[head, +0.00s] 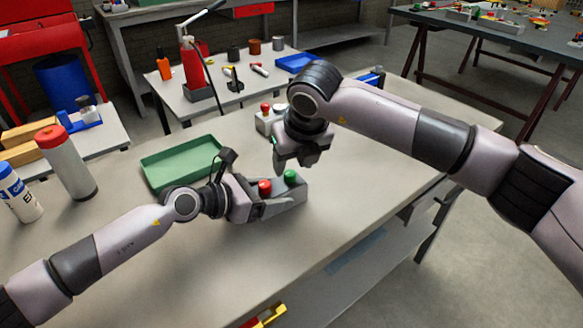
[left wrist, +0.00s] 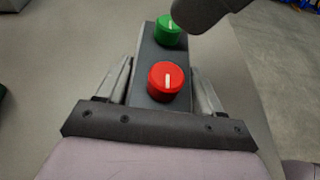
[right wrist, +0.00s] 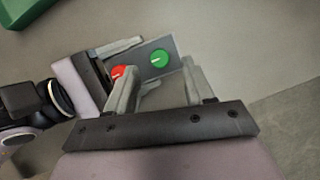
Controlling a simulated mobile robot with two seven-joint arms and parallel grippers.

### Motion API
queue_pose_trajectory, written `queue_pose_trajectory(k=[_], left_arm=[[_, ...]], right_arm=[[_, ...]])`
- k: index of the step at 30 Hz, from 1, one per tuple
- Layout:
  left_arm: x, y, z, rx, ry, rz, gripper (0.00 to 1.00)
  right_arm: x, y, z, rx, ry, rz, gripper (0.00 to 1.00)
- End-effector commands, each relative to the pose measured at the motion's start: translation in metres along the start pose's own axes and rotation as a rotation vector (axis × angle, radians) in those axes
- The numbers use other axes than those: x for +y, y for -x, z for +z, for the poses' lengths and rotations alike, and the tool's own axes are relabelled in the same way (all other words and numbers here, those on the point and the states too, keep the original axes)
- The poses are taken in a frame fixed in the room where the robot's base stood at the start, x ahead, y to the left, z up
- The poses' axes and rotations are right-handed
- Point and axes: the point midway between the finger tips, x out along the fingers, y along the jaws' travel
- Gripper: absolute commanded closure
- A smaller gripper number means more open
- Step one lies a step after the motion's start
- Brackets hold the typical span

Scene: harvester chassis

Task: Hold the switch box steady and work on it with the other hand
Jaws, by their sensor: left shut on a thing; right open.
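The switch box (head: 292,193) is a grey box with a red knob (head: 264,187) and a green knob (head: 290,176) on top. It sits on the light workbench. My left gripper (head: 262,203) is shut on the box, with a finger on each side near the red knob; this shows in the left wrist view (left wrist: 165,85). My right gripper (head: 293,160) is open above the box, near the green knob. In the right wrist view its fingers (right wrist: 160,85) frame the green knob (right wrist: 160,58), and one finger partly covers the red knob (right wrist: 119,72).
A green tray (head: 180,163) lies behind my left gripper. A second box with a red button (head: 266,118) stands behind my right gripper. The bench front is clear.

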Motion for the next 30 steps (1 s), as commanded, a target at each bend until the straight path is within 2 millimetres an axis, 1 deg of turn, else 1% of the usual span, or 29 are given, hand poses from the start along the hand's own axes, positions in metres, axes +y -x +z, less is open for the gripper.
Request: queue_pose_trajectory(k=[1, 3, 6, 10, 17, 18, 20, 21, 22, 23, 30], left_arm=[[0.0, 0.0, 0.0, 0.001, 0.0, 0.001, 0.89], [0.0, 0.0, 0.0, 0.001, 0.0, 0.001, 0.89], [0.0, 0.0, 0.0, 0.001, 0.0, 0.001, 0.89], [0.0, 0.0, 0.0, 0.001, 0.0, 0.001, 0.89], [0.0, 0.0, 0.0, 0.001, 0.0, 0.001, 0.89], [0.0, 0.0, 0.0, 0.001, 0.0, 0.001, 0.89], [0.0, 0.0, 0.0, 0.001, 0.0, 0.0, 0.89], [0.0, 0.0, 0.0, 0.001, 0.0, 0.0, 0.89], [0.0, 0.0, 0.0, 0.001, 0.0, 0.0, 0.89], [0.0, 0.0, 0.0, 0.001, 0.0, 0.0, 0.89], [0.0, 0.0, 0.0, 0.001, 0.0, 0.0, 0.89]], right_arm=[[0.001, -0.009, -0.001, 0.003, 0.001, 0.001, 0.47], [0.001, -0.018, -0.001, 0.003, 0.001, 0.001, 0.47], [0.001, -0.027, 0.0, 0.0, 0.0, 0.001, 0.47], [0.001, -0.033, 0.0, 0.0, 0.001, 0.0, 0.47], [0.0, -0.034, 0.0, 0.0, 0.002, 0.001, 0.47], [0.0, -0.034, 0.0, 0.0, 0.002, 0.001, 0.51], [0.0, -0.034, 0.0, 0.0, 0.002, 0.001, 0.7], [0.0, -0.034, 0.0, 0.0, 0.002, 0.001, 0.83], [0.0, -0.034, 0.0, 0.0, 0.002, 0.001, 0.93], [0.0, -0.034, 0.0, 0.0, 0.002, 0.001, 1.0], [0.0, -0.033, 0.0, 0.0, 0.011, 0.004, 1.0]])
